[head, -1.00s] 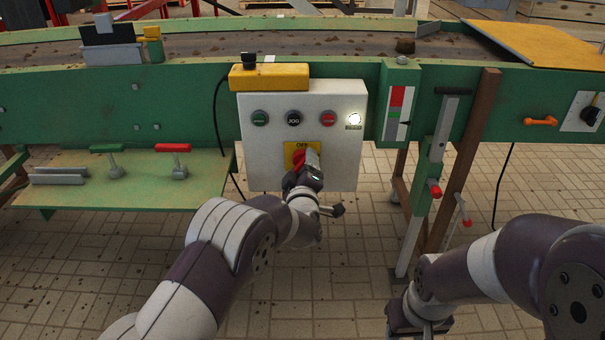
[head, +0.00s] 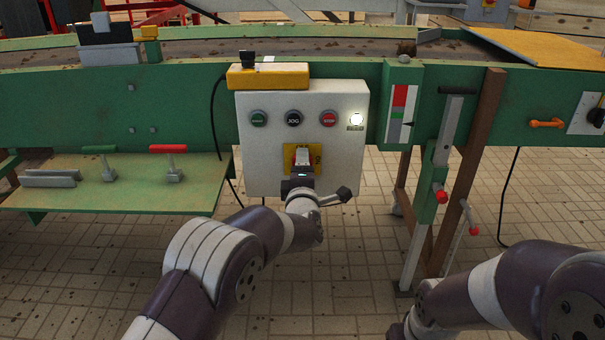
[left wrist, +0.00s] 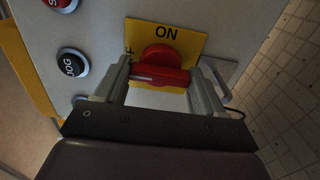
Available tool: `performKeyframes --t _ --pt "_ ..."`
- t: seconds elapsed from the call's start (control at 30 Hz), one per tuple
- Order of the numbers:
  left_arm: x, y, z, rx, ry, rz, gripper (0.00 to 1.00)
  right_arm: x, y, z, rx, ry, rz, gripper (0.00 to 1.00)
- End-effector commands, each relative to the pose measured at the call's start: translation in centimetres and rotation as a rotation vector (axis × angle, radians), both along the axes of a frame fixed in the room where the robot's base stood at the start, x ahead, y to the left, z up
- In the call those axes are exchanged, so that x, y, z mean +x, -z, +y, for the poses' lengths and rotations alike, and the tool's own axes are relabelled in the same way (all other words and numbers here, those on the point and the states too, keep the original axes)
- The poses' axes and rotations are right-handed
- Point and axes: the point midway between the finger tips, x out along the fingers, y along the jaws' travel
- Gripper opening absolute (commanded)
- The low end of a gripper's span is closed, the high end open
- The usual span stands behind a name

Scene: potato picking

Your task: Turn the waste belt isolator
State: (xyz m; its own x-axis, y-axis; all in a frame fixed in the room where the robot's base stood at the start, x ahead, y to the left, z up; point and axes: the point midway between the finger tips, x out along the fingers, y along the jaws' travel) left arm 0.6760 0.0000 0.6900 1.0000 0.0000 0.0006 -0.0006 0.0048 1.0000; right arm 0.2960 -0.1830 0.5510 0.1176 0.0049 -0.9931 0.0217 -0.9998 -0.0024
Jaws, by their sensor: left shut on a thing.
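The waste belt isolator is a red rotary handle (left wrist: 160,74) on a yellow plate (head: 317,154), low on the front of a pale control box (head: 258,178). My left gripper (left wrist: 162,84) is shut on the handle, one finger at each end. In the left wrist view, the handle lies lengthwise between the fingers. Its white line is at the left end, near an "F" partly hidden by a finger; "ON" reads at the plate's top there. In the head view the gripper (head: 302,160) covers most of the handle. My right arm is at lower right; its gripper is out of frame.
Green, black and red buttons (head: 328,119) and a lit white lamp (head: 356,119) sit above the isolator. A green shelf with clamps (head: 172,165) is left; a green post with a red-tipped lever (head: 440,190) is right. Tiled floor lies open below.

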Motion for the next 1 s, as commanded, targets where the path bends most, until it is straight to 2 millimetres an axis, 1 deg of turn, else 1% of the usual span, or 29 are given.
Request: performKeyframes --t 0.03,0.47,0.5,0.53,0.57,0.87,0.97,1.0 --pt "0.0 0.3 0.0 -0.005 0.000 0.004 0.39 0.0 0.1 0.0 0.000 0.000 0.000 0.43" --pt "0.0 0.2 0.0 -0.012 0.000 0.005 0.39 0.0 0.1 0.0 0.000 0.000 0.000 0.43" --pt "0.0 0.2 0.0 -0.012 0.000 0.005 0.82 0.0 0.1 0.0 0.000 0.000 0.000 0.43" --pt "0.0 0.2 0.0 -0.012 0.000 0.005 0.92 0.0 0.1 0.0 0.000 0.000 0.000 0.43" --pt "0.0 0.2 0.0 -0.011 0.000 0.004 0.95 0.0 0.1 0.0 0.000 0.000 0.000 0.43" --pt "-0.2 0.0 0.0 -0.010 0.000 0.002 0.95 0.0 0.0 0.0 0.000 0.000 0.000 0.43" --pt "-1.1 -0.1 -0.1 -0.009 0.001 0.004 0.95 0.0 -0.4 0.0 0.000 0.000 0.000 0.43" --pt "-1.7 -0.2 -0.1 -0.009 0.002 0.003 0.95 0.0 -0.7 0.0 0.000 0.000 0.000 0.43"
